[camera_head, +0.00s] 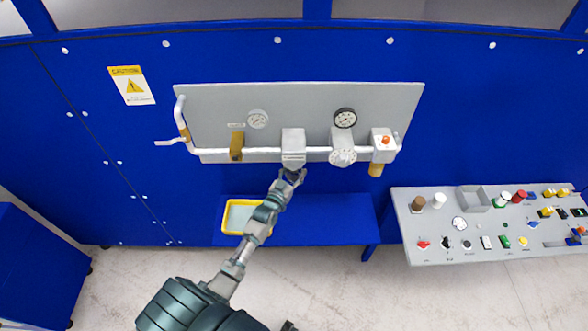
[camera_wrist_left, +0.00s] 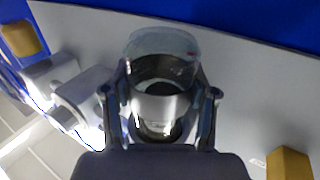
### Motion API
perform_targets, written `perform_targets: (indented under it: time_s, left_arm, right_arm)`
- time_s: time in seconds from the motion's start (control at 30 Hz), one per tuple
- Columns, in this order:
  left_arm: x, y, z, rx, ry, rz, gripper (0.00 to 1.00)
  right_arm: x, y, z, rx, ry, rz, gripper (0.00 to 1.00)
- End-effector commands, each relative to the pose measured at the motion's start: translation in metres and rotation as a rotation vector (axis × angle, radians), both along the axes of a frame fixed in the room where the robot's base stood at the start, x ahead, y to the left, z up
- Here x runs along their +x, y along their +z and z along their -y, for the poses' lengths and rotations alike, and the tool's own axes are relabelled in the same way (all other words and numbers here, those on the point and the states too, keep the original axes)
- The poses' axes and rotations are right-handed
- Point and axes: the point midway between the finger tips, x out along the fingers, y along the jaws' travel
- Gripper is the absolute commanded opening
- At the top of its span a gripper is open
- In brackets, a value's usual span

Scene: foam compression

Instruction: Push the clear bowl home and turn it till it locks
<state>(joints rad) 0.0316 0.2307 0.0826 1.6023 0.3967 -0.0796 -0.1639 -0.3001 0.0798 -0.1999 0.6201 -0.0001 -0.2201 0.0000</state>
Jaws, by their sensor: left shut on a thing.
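The silver regulator block (camera_head: 293,140) sits mid-pipe on the grey wall panel. My left gripper (camera_head: 292,175) is right under this block, reaching up from below. In the left wrist view its two fingers (camera_wrist_left: 163,96) are closed on either side of the clear bowl (camera_wrist_left: 163,44), a see-through rounded cup with a dark inside and a silvery band. In the head view the bowl is hidden by the gripper and block. I cannot tell how far it is seated or turned in the block. My right gripper does not show.
Two gauges (camera_head: 257,119) (camera_head: 345,118), a round silver valve (camera_head: 343,157), a brass-coloured part (camera_head: 236,146) and a box with an orange button (camera_head: 384,141) flank the block. A yellow-rimmed tray (camera_head: 228,221) lies on the blue shelf (camera_head: 328,222) below. A control desk (camera_head: 440,247) stands right.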

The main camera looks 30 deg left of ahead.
Motion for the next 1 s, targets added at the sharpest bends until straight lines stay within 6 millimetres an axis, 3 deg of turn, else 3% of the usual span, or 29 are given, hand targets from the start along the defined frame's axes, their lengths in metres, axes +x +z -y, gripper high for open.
perform_targets:
  time_s: [0.97, 1.0]
  left_arm:
    - [0.001, 0.007, -0.001, 0.005, 0.094, 0.013, 0.00]
    - [0.001, 0.007, -0.001, 0.005, 0.094, 0.013, 0.67]
  right_arm:
    - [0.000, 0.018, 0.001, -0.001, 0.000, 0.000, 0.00]
    - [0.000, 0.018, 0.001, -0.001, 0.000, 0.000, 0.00]
